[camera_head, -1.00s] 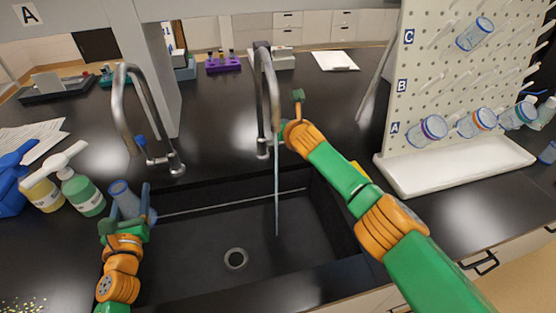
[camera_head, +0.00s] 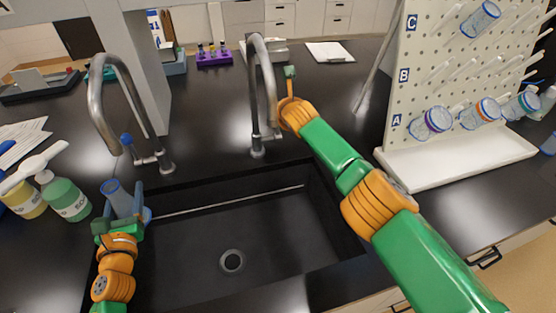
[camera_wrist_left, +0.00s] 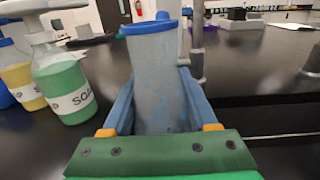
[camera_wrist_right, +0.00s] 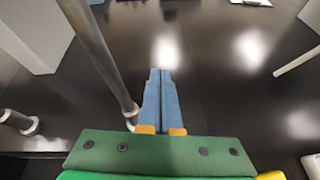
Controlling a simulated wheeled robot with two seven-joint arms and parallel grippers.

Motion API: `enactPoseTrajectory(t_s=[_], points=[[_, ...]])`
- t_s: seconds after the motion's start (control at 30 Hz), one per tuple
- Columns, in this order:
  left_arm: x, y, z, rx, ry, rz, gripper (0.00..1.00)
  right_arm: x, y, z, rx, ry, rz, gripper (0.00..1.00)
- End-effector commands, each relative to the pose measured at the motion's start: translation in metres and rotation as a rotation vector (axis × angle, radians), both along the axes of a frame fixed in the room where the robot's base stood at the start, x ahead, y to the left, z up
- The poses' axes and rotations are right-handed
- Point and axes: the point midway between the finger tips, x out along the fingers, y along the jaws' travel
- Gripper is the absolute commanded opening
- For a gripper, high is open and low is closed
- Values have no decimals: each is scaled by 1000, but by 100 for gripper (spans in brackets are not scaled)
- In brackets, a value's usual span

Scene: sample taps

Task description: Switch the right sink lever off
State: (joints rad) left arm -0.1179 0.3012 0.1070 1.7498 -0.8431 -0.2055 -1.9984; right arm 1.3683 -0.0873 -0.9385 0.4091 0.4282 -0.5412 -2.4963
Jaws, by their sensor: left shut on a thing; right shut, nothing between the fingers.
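The right sink tap (camera_head: 262,95) is a grey curved tap at the back of the sink (camera_head: 190,270). No water runs from its spout. Its lever is mostly hidden behind my right arm at the tap's right side. My right gripper (camera_head: 290,72) is just right of this tap, shut and empty; in the right wrist view its fingers (camera_wrist_right: 158,100) are together, with the tap's pipe (camera_wrist_right: 103,60) to their left.
The left tap (camera_head: 115,95) with a blue-tipped lever stands behind the held bottle. Soap bottles (camera_head: 66,198) are at the left. A pegboard rack (camera_head: 450,90) with hanging bottles and a white tray (camera_head: 455,165) stands right of my right arm. The sink basin is empty.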

Motion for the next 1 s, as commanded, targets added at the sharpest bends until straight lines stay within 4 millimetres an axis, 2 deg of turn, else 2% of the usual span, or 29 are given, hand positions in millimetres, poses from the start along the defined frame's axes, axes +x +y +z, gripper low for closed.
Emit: enactPoseTrajectory(t_s=[0.27,0.47,0.57,0.6,1.0], points=[[0,0,3,0,0,0,0,0,0,3,1,-2,1,0],[0,0,30,0,0,0,0,-10,-4,17,-2,-5,1,0],[0,0,45,0,0,0,0,-24,-4,18,-3,0,4,0],[0,0,38,0,0,0,0,-28,-5,15,0,0,2,0],[0,0,26,0,0,0,0,-92,-15,41,0,-2,-1,0]])
